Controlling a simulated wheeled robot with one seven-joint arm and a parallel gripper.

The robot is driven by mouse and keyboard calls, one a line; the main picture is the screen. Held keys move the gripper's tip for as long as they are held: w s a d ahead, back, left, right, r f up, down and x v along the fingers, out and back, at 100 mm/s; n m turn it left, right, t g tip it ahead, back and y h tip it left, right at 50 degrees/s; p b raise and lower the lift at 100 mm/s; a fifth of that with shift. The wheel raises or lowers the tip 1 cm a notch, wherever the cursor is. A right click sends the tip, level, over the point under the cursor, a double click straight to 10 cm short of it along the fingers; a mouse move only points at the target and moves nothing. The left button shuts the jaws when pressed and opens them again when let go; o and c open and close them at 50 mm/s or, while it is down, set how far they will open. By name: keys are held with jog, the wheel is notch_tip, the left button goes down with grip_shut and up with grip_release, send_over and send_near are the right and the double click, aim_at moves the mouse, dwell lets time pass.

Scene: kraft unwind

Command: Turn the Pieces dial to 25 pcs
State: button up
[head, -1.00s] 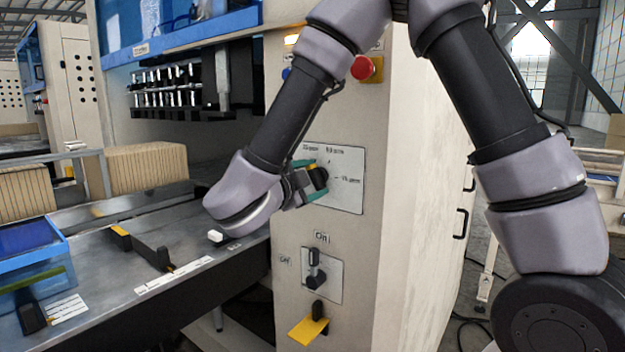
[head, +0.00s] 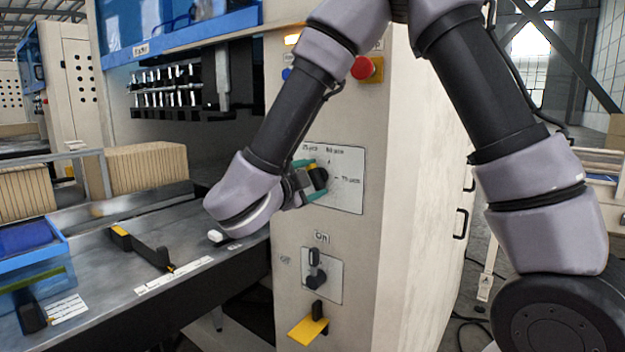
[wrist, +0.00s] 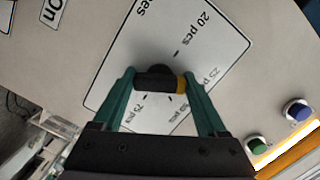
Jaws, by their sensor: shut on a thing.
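The Pieces dial (wrist: 158,80) is a black knob with a yellow end, on a white label plate (head: 346,192) on the machine's cream front. My gripper (wrist: 160,84) is shut on the dial, its green fingers on either side of the knob; in the head view the gripper (head: 311,181) reaches the plate from the left. In the wrist view the yellow end points right, toward a small label that seems to read 25 pcs (wrist: 211,75). The tick at the yellow end is hidden.
Below the plate are an On/Off switch (head: 316,279) and a yellow-tagged black knob (head: 316,310). A red button (head: 363,68) is above. The metal table (head: 110,270) with a blue bin (head: 30,255) lies left.

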jog(key=shift+n, duration=0.3)
jog(key=o, duration=1.3)
jog(key=shift+a+f+v, duration=0.1)
jog(key=shift+a+v, duration=0.1)
jog(key=shift+v, duration=1.3)
jog(key=shift+a+f+v, duration=0.15)
jog(key=shift+v, duration=1.3)
jog(key=shift+w, duration=0.2)
